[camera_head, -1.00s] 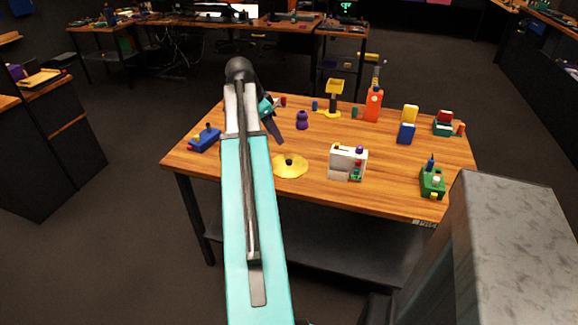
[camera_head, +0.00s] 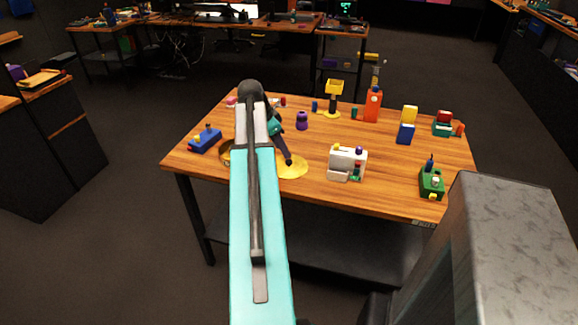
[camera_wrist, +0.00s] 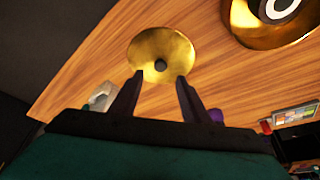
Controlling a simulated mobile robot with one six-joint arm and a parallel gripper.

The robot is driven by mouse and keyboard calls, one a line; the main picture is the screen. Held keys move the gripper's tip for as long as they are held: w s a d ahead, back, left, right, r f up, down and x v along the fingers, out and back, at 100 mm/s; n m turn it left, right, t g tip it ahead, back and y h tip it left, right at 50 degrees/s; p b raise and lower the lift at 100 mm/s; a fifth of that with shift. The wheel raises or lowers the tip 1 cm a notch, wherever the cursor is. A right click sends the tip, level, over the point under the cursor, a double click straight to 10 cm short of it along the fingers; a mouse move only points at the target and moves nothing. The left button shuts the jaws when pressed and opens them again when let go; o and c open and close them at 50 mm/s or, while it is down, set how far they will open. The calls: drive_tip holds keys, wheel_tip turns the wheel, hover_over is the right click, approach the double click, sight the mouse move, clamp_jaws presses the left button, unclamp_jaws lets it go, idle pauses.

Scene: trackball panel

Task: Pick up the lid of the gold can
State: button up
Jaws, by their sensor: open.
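The gold lid (camera_head: 295,172) is a wide shallow disc lying on the wooden table, left of the white box. In the wrist view the lid (camera_wrist: 160,48) shows whole, with a small dark knob (camera_wrist: 160,65) at its middle. My gripper (camera_wrist: 160,79) is open and empty. Its two fingertips lie either side of the knob in that view, apart from it. In the head view my gripper (camera_head: 288,161) is over the lid and hides the knob. A gold round thing (camera_wrist: 240,22), likely the can, is cut off at the wrist view's top right. My arm mostly hides it in the head view (camera_head: 225,152).
The white box (camera_head: 347,160) stands right of the lid. A purple item (camera_head: 302,121) is behind it. A blue block toy (camera_head: 205,140) is at the table's left, a green one (camera_head: 432,183) at the right. Bare wood lies in front of the lid.

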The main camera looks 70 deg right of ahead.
sight(289, 161)
drive_tip(key=shift+x, duration=0.8)
drive_tip(key=shift+f, duration=0.1)
drive_tip(key=shift+p+x, duration=0.65)
drive_tip(key=shift+x, duration=1.85)
clamp_jaws()
drive_tip(key=shift+r+b, duration=0.4)
drive_tip(key=shift+r, duration=1)
drive_tip(key=w+a+r+b, duration=0.1)
drive_tip(key=w+a, duration=0.1)
drive_tip(key=a, duration=0.5)
drive_tip(key=w+a+r+b, duration=0.1)
drive_tip(key=w+a, duration=0.1)
drive_tip(key=a, duration=0.6)
drive_tip(key=shift+w+a, duration=0.25)
drive_tip(key=shift+w, duration=0.05)
